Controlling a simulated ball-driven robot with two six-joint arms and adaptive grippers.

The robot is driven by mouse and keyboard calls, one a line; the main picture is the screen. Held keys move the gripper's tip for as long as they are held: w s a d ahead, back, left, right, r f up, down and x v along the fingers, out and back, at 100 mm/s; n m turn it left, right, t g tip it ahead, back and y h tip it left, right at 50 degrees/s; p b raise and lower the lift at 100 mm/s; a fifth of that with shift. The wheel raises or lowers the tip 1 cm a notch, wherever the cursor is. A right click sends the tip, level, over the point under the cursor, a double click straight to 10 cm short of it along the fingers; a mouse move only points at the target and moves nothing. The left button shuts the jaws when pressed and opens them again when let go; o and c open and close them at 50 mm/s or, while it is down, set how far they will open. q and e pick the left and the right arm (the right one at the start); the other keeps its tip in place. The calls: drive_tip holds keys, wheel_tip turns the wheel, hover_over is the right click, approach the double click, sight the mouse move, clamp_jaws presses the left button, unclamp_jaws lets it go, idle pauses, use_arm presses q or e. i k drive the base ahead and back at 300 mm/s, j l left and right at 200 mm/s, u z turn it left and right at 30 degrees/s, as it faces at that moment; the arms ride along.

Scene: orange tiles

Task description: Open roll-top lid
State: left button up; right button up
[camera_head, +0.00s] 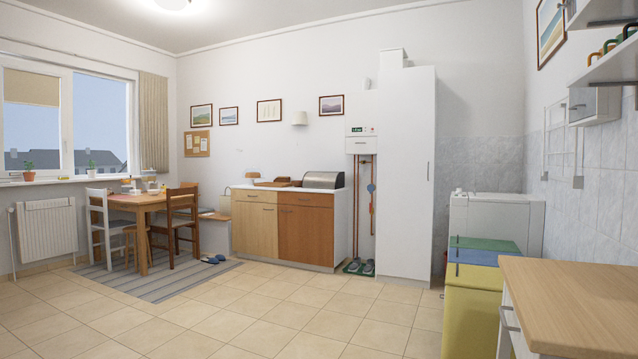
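A silver, rounded box that looks like a roll-top bread box (323,180) stands at the right end of a low cabinet (288,226) against the far wall. Its curved front looks closed, but it is small and far away, so I cannot be sure. The cabinet has a light wood left half and a darker orange-brown right half. Neither of my grippers is in view.
Open tiled floor (290,309) lies before the cabinet. A dining table (145,203) with chairs stands on a striped rug at left. A tall white cupboard (406,190) is right of the cabinet. A wooden worktop (575,295) and yellow box (470,310) are near right.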

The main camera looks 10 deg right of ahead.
sight(312, 178)
drive_tip(key=i+z, duration=0.2)
drive_tip(key=i, duration=5.8)
drive_tip(key=j, duration=0.1)
